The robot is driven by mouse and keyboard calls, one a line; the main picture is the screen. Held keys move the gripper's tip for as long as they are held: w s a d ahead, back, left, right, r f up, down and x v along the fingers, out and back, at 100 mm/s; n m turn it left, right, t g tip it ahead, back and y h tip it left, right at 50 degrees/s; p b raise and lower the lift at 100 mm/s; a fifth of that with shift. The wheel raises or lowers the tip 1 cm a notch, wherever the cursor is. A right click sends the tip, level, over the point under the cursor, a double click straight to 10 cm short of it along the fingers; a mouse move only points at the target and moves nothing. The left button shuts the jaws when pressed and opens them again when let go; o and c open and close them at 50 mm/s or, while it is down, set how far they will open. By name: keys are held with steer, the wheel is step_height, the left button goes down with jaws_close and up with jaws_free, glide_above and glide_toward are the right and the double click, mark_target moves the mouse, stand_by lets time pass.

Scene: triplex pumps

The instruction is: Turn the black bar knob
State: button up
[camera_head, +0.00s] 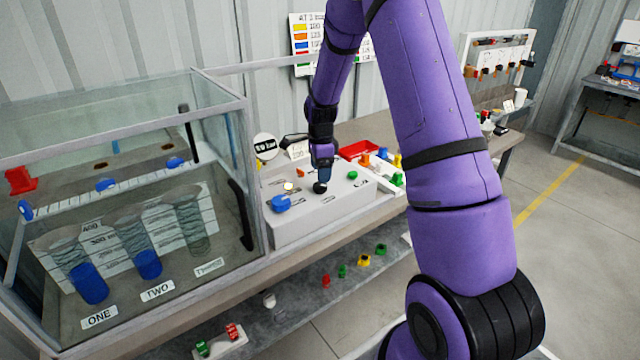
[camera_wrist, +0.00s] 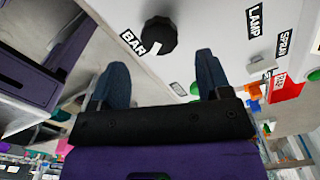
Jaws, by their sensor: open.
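The black bar knob (camera_wrist: 157,36) is round with a ridged edge and a white pointer mark, beside a "BAR" label (camera_wrist: 133,42) on the white panel. In the head view the knob (camera_head: 320,187) shows as a small dark shape on top of the grey-white control box (camera_head: 300,222). My gripper (camera_wrist: 160,70) is open and empty, with its two blue fingers spread to either side below the knob in the wrist view. The knob lies just past the fingertips, in the gap between them, apparently untouched. In the head view my gripper (camera_head: 322,175) is right above the knob.
A red tray (camera_head: 360,149) and small coloured parts lie behind right. The glass tank (camera_head: 130,200) stands left. The lower shelf holds several coloured knobs.

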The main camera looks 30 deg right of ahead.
mark_target(320, 187)
steer(key=shift+f, duration=2.55)
steer(key=shift+c, duration=0.4)
steer(key=c, duration=0.8)
steer(key=shift+c, duration=0.2)
